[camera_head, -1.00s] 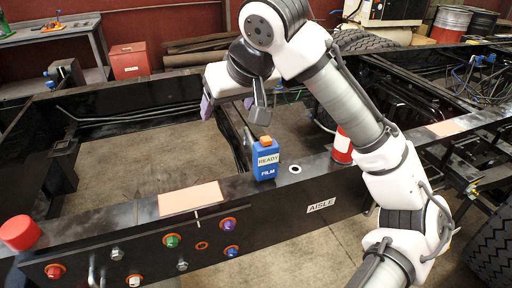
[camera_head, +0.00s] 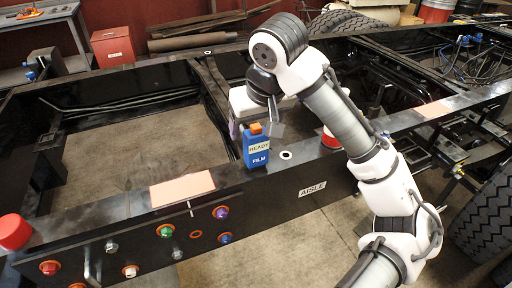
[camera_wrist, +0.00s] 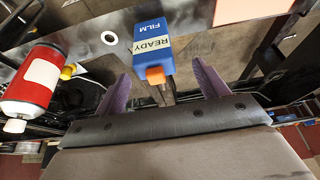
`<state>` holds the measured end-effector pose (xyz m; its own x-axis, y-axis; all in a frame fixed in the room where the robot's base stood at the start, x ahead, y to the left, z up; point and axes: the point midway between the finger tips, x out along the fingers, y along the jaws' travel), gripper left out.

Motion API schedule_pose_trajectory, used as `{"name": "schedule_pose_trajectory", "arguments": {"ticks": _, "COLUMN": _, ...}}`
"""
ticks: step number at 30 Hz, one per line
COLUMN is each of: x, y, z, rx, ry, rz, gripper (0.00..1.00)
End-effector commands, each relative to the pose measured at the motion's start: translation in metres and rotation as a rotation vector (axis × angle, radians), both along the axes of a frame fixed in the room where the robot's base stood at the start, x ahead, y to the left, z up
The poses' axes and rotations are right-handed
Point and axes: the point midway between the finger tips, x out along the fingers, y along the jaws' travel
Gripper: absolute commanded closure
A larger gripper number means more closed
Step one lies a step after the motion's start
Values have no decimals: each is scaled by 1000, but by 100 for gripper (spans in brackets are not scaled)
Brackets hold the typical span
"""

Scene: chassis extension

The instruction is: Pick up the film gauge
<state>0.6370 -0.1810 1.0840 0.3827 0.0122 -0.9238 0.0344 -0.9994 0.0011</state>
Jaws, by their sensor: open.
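The film gauge is a blue block with an orange top and a label reading "READY" and "FILM" (camera_head: 257,158). It stands upright on the black chassis rail. My gripper (camera_head: 238,128) is just behind it in the head view, partly hidden by the gauge and my wrist. In the wrist view the gauge (camera_wrist: 153,47) lies ahead of and between the two purple fingers of my gripper (camera_wrist: 160,80), which are spread apart. Its orange top points toward the palm. The fingers do not appear to touch it.
A red can with a white label (camera_wrist: 34,78) stands to one side of the gauge; my arm partly hides it in the head view. An orange pad (camera_head: 182,189) and a red cap (camera_head: 15,232) are on the rail left of the gauge. A small hole (camera_head: 286,155) lies beside it.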

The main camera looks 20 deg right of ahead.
Motion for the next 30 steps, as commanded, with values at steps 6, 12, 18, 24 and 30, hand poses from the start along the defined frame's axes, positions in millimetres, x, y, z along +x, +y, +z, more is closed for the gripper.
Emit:
{"name": "schedule_pose_trajectory", "arguments": {"ticks": 6, "x": 6, "y": -6, "z": -30, "rx": 2, "ry": 3, "rz": -1, "gripper": 27}}
{"name": "schedule_pose_trajectory", "arguments": {"ticks": 12, "x": 12, "y": -6, "z": -44, "rx": 2, "ry": 0, "rz": -2, "gripper": 27}}
{"name": "schedule_pose_trajectory", "arguments": {"ticks": 18, "x": 12, "y": -5, "z": -44, "rx": 2, "ry": 0, "rz": -1, "gripper": 29}}
{"name": "schedule_pose_trajectory", "arguments": {"ticks": 24, "x": 12, "y": -5, "z": -44, "rx": 2, "ry": 0, "rz": -1, "gripper": 55}}
{"name": "schedule_pose_trajectory", "arguments": {"ticks": 30, "x": 12, "y": -5, "z": -44, "rx": 2, "ry": 0, "rz": -1, "gripper": 80}}
